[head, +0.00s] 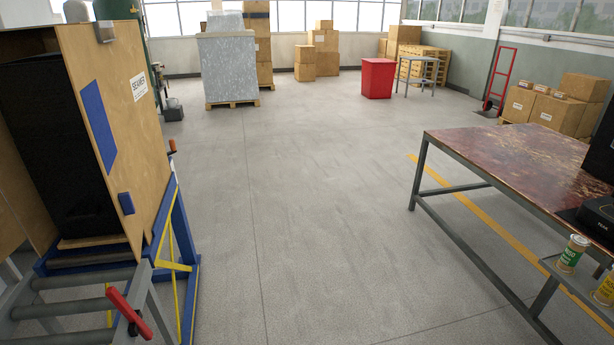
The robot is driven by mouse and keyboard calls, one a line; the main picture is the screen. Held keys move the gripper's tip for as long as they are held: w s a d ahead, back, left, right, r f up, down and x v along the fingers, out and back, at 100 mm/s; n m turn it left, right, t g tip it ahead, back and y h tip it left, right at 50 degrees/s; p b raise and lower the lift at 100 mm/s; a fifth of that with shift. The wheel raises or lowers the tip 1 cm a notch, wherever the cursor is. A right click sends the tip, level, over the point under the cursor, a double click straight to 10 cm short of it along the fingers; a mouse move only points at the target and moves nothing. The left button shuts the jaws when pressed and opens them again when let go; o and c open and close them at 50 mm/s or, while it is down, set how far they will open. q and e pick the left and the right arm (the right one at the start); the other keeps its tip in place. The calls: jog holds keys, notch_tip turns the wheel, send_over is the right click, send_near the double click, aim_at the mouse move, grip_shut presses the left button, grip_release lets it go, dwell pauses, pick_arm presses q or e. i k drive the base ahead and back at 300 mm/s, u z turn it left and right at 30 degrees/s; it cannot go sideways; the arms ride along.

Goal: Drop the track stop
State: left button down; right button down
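A red lever (128,313) with a dark pivot sits at the right side of a grey roller track (75,310) at the bottom left of the head view. It looks like the track stop; it is tilted, its upper end toward the upper left. The track leads up to a wooden case (120,120) with a dark interior, on a blue frame (185,235). The track's near end is cut off by the picture edge. Neither of my grippers is in view.
A worn-topped table (500,155) with metal legs stands at the right, with cans (572,255) on a lower shelf. The grey floor between is clear. A red bin (378,78), a wrapped pallet load (228,70) and cartons (325,40) stand at the back.

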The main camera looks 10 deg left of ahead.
aim_at(113, 293)
jog(key=z, duration=0.55)
jog(key=i, duration=2.7)
jog(key=u, duration=2.75)
